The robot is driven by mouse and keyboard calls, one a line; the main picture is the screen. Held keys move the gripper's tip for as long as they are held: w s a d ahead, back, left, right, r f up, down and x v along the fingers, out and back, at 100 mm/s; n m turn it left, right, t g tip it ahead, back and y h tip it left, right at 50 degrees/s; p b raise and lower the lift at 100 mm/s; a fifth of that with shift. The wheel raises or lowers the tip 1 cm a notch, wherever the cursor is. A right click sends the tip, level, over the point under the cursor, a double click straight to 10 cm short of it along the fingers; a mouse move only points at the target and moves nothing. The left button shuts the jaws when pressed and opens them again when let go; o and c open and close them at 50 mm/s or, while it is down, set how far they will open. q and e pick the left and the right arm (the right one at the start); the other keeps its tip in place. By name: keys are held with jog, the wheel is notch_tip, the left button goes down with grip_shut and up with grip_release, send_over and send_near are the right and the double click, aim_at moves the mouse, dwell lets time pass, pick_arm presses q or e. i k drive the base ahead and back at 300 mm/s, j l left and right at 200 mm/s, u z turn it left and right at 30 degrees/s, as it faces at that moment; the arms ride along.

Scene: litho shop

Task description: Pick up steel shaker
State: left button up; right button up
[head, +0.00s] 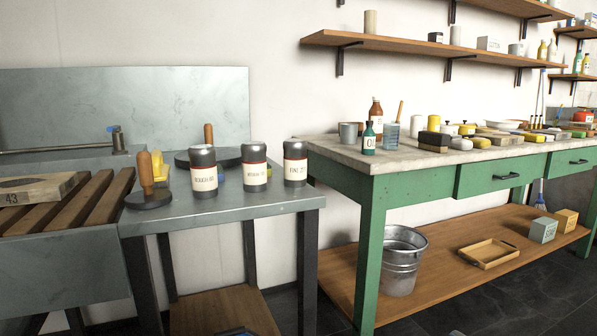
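Three steel shakers with dark lids and cream labels stand upright, close together, on a grey side table in the head view. The left shaker (203,171) stands nearest. The middle shaker (254,167) has a red band above its label. The right shaker (295,163) stands near the table's right end, with a label that seems to read "FINE 220". The other labels are too small to read surely. Neither of my grippers is in view.
The grey table (240,203) also holds a wooden-handled disc (148,196) at left and another handled disc behind the shakers. A sink with a slatted rack (77,207) adjoins at left. A green bench (366,240) stands right, crowded with bottles and blocks. A bucket (401,262) sits below.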

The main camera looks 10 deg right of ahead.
aim_at(203, 158)
jog(key=u, duration=1.8)
jog(key=z, duration=1.55)
jog(key=l, duration=0.4)
jog(key=i+l+z, duration=0.1)
jog(key=l, duration=0.35)
jog(key=i+l, duration=0.1)
jog(key=l, duration=0.3)
jog(key=i+l+z, duration=0.1)
jog(key=l, duration=0.3)
